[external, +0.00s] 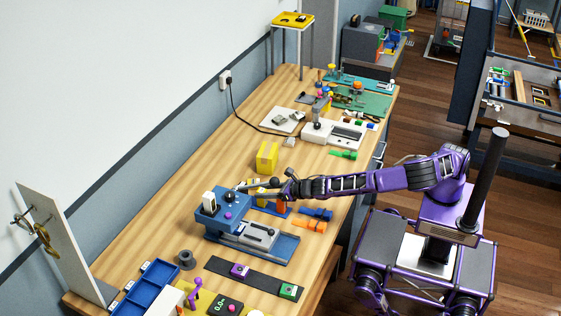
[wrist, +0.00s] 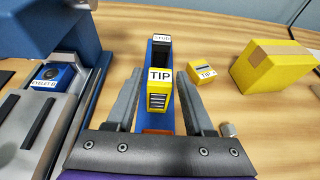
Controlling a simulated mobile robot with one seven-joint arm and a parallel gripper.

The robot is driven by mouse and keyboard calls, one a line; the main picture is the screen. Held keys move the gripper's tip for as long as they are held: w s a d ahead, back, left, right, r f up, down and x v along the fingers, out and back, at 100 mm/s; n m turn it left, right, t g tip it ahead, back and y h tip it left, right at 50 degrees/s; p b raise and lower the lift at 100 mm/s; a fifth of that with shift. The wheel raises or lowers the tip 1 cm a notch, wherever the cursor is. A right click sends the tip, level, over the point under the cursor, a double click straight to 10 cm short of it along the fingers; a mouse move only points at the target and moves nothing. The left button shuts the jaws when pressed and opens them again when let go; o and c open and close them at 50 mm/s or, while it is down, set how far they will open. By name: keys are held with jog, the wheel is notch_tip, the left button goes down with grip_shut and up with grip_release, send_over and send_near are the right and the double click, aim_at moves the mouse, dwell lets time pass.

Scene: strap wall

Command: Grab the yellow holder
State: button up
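A yellow holder (wrist: 158,94) with a white TIP label and a dark slotted front shows in the wrist view, on a blue rack (wrist: 160,54). My gripper (wrist: 161,76) is open, with one grey finger on each side of the holder and visible gaps between. A second, smaller yellow block (wrist: 206,72) with a label lies just right of the right finger. In the external view my gripper (external: 250,186) reaches left over the bench, and it partly hides the yellow pieces and the blue rack (external: 278,209) below it.
A yellow box (external: 267,157) stands behind my gripper; it also shows at right in the wrist view (wrist: 277,68). A blue and grey machine (external: 235,218) stands close on the left. Bare wood shows beyond the yellow box.

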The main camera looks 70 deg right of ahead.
grip_shut()
